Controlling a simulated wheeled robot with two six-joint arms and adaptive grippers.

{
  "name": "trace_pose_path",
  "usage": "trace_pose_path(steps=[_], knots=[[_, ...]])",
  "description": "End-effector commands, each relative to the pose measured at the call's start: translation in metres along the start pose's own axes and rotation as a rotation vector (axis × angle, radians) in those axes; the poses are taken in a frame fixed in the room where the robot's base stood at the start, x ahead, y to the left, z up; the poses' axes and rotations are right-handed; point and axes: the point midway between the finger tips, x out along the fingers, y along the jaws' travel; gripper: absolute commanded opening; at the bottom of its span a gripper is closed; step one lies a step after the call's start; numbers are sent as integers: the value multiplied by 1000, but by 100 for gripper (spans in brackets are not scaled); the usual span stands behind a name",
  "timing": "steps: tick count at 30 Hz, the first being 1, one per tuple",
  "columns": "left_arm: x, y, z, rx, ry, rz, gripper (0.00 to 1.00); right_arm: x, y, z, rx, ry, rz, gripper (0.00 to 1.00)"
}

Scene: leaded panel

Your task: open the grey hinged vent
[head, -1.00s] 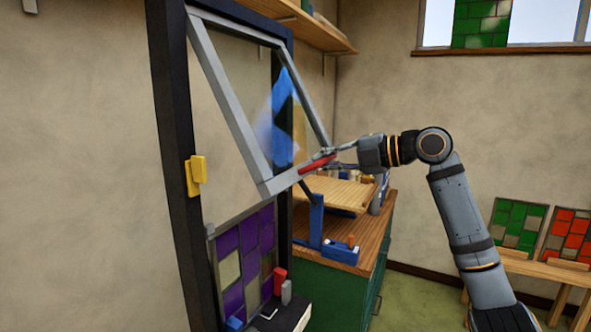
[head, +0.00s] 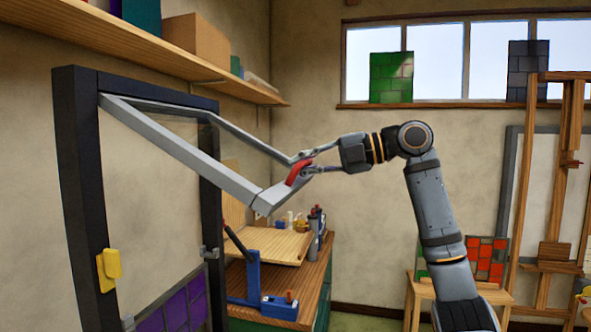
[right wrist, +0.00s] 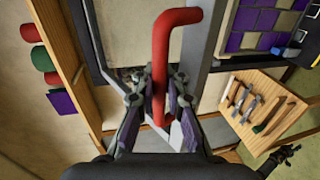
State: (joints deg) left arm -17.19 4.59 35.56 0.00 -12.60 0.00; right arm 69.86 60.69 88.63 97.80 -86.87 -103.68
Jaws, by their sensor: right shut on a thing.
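The grey hinged vent (head: 195,160) hangs from the top of a dark frame (head: 84,190). Its lower edge is swung far outward and up, so the vent stands tilted well away from the frame. A red handle (head: 298,172) is on its lower bar. My right gripper (head: 306,164) is shut on the red handle. The right wrist view also shows the red handle (right wrist: 162,60) between the fingers of my right gripper (right wrist: 158,98).
A yellow catch (head: 109,264) sits on the frame's left post. Below the vent are a purple panel (head: 175,312) and a workbench (head: 270,250) with a blue stand. A shelf (head: 180,60) runs above. An easel (head: 555,190) stands at right.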

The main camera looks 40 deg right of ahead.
Motion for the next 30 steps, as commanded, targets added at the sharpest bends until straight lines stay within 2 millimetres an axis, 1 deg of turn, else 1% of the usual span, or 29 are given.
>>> trace_pose_path(steps=[1, 11, 12, 17, 26, 29, 30], knots=[[-1, 0, 0, 0, 0, 0, 40, -2, 3, 1, 1, -4, 5, 0], [-1, 0, 0, 0, 0, 0, 40, -2, 3, 1, 0, -4, 5, 0], [-1, 0, 0, 0, 0, 0, 40, -2, 3, 1, 0, -4, 5, 12], [-1, 0, -1, 0, 0, 0, 40, -2, 2, 0, 0, -3, 4, 33], [-1, -2, 1, 1, -2, -2, 40, -2, 2, 0, -1, -2, 2, 34], [-1, -2, 1, 0, -2, -2, 40, -12, 1, 1, 0, -6, 1, 34], [-1, -1, 1, 0, -1, -1, 40, -19, 1, 2, 0, -7, 0, 34]])
